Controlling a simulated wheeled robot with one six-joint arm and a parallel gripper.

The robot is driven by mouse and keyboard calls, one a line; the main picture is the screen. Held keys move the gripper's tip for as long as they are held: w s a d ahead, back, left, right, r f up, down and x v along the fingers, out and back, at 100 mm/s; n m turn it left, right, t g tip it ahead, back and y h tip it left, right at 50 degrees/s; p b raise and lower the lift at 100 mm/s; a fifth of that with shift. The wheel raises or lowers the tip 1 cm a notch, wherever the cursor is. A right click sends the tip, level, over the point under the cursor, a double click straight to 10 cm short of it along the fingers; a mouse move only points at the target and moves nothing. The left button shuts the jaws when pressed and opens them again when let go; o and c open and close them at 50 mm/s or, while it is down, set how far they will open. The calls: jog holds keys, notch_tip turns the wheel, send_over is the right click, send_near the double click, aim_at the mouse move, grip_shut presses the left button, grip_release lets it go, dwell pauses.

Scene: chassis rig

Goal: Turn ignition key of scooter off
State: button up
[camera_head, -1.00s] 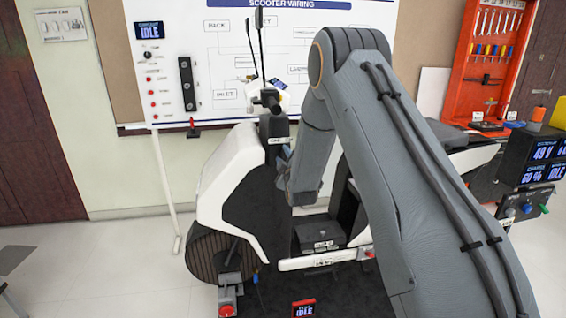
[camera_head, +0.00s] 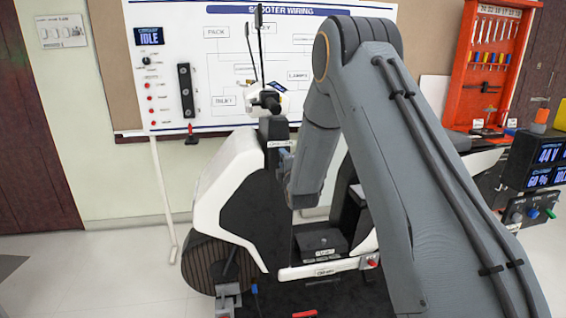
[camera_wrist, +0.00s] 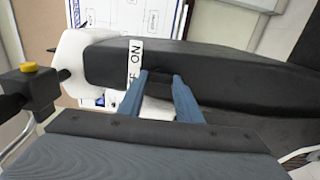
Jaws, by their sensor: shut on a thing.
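The white and black scooter (camera_head: 228,170) stands upright in the middle of the head view. A small white label (camera_head: 278,143) is on its dark column. In the wrist view, the black column (camera_wrist: 220,65) runs across the picture, and the white label (camera_wrist: 134,62) reads "ON", with its other end partly hidden by a finger. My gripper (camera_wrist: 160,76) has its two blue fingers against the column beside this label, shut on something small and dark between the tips. I take it to be the ignition key; its shape and angle are hidden.
The handlebar (camera_head: 266,100) rises above the column. In the wrist view, a black part with a yellow button (camera_wrist: 29,67) is at the left. A wiring board (camera_head: 220,60) stands behind the scooter. A display box (camera_head: 540,160) is at the right. Floor at left is clear.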

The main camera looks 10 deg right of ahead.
dwell(0.3)
jog(key=o, duration=1)
jog(key=shift+o, duration=0.2)
jog(key=shift+s, duration=0.1)
jog(key=s+b, duration=0.2)
jog(key=s, duration=0.5)
jog(key=shift+s, duration=0.35)
jog(key=s+f+m+g, duration=0.3)
jog(key=s+m+g, duration=0.2)
jog(key=s, duration=0.8)
jog(key=s+f+m+g, duration=0.3)
jog(key=s+m+g, duration=0.3)
jog(key=s, duration=0.8)
jog(key=s+f+m+g, duration=0.3)
jog(key=s+m+g, duration=0.3)
jog(key=s, duration=0.7)
jog(key=shift+s+f+m, duration=0.25)
jog(key=shift+f+m, duration=0.15)
jog(key=shift+m, duration=0.2)
